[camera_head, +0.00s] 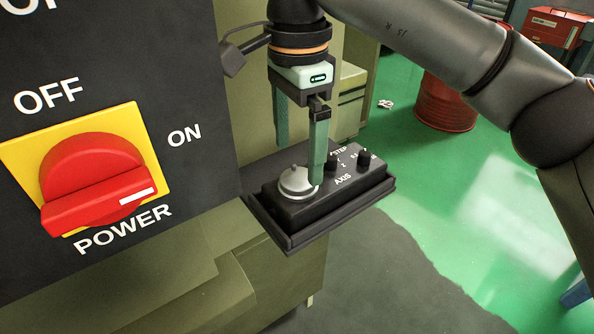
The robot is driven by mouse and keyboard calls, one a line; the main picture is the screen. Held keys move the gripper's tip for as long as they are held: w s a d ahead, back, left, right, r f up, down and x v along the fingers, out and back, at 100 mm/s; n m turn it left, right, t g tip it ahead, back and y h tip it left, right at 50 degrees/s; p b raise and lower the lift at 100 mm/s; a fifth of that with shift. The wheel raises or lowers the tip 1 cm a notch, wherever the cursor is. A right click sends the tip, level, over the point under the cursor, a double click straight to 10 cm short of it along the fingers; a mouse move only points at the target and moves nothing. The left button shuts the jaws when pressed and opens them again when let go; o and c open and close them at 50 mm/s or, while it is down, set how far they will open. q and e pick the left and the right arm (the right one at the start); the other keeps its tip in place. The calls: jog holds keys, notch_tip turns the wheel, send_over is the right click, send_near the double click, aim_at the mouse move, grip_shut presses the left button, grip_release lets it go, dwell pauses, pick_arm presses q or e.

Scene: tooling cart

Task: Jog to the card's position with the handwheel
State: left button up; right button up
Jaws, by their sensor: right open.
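The handwheel (296,184) is a small silver disc on the top left of a black pendant box (330,204). The box also carries black knobs (365,157) beside the labels STEP and AXIS. It sits in a dark tray (290,243). My right gripper (300,163) points down over the box, open. One green finger reaches down at the right edge of the handwheel, and the other is behind and to the left. I cannot tell whether either finger touches the wheel. The card is not in view. My left gripper is not in view.
A dark panel with a red POWER switch (98,182) on a yellow plate fills the left, close to the tray. An olive machine body (180,285) lies below.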

aim_at(297, 178)
jog(key=shift+f, duration=2.05)
jog(key=shift+c, duration=0.3)
jog(key=c, duration=1.3)
jog(key=shift+m, duration=0.3)
